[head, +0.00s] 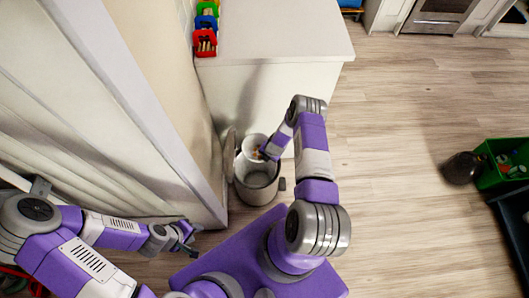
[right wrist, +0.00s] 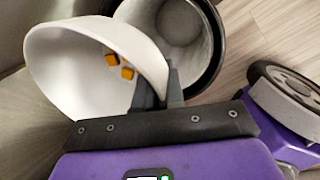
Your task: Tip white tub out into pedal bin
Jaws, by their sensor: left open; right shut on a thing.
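The white tub (head: 252,143) is above the open mouth of the pedal bin (head: 257,190). My right gripper (head: 266,153) is shut on the tub's rim. In the right wrist view the white tub (right wrist: 70,65) looks tilted, with a few small orange and dark pieces (right wrist: 120,66) inside it. The bin's round dark rim (right wrist: 222,55) shows behind and beside the tub, and the part of its inside in sight looks empty. The tub hides part of the bin. My left gripper (head: 188,240) is open and empty, low at the left, away from the bin.
A white counter (head: 270,35) stands behind the bin, with red, green and blue small bins (head: 205,30) on its left edge. A pale wall panel (head: 190,120) is close on the left. A green crate (head: 490,175) and a dark bag (head: 461,168) are at far right. The floor between is clear.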

